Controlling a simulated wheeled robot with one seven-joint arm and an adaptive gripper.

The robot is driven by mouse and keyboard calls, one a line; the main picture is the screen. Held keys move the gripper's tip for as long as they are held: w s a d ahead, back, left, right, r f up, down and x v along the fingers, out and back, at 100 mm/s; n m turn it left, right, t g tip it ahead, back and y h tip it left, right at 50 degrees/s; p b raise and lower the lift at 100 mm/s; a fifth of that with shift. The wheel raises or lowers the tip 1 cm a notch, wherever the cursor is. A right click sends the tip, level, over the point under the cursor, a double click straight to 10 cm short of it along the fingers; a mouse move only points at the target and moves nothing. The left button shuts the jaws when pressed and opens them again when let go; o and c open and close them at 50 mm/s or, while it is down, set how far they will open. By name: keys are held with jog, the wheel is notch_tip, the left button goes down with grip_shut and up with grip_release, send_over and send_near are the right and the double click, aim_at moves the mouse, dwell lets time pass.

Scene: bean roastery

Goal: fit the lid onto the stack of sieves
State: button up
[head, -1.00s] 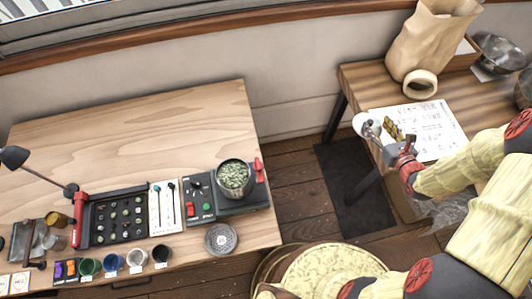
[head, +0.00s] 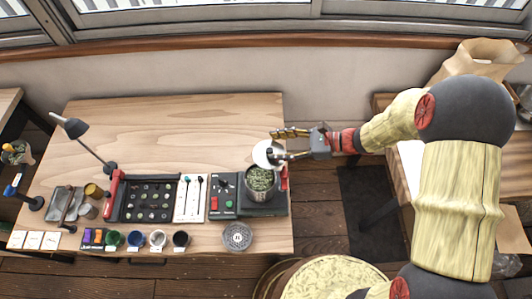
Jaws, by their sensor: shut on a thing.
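My gripper (head: 277,146) is shut on a pale round disc, which looks like the lid (head: 262,153). It holds the disc tilted, up and behind the stack of sieves. The stack (head: 262,196) looks like a round metal cylinder filled with green beans, open at the top. It stands on a dark device on the left table. The disc seems to be apart from the stack's rim, but the gap is hard to judge from above. The fingers hide part of the disc.
The dark device (head: 222,206) has red controls. A grey perforated disc (head: 237,237) lies in front of it. A dark tray of samples (head: 148,200), several cups and a lamp (head: 76,128) stand to the left. The back of the wooden table (head: 180,125) is clear.

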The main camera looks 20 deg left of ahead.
aim_at(273, 162)
jog(key=s+n+g, duration=0.1)
jog(key=s+a+n+g, duration=0.1)
jog(key=s, duration=0.1)
jog(key=s+a+r+n+g+h, duration=0.1)
jog(key=s, duration=0.1)
jog(key=shift+s+a+g+p, duration=0.2)
jog(key=shift+s+g+p, duration=0.05)
jog(key=shift+g+p, duration=0.1)
jog(key=shift+f+b, duration=2.25)
jog(key=shift+f, duration=0.7)
jog(key=shift+d+p, duration=0.1)
jog(key=shift+p, duration=0.25)
jog(key=shift+f, duration=0.2)
jog(key=shift+r, duration=0.35)
jog(key=shift+r+p, duration=0.35)
jog(key=shift+p, duration=0.1)
jog(key=shift+r, duration=0.15)
jog(key=shift+f, duration=0.85)
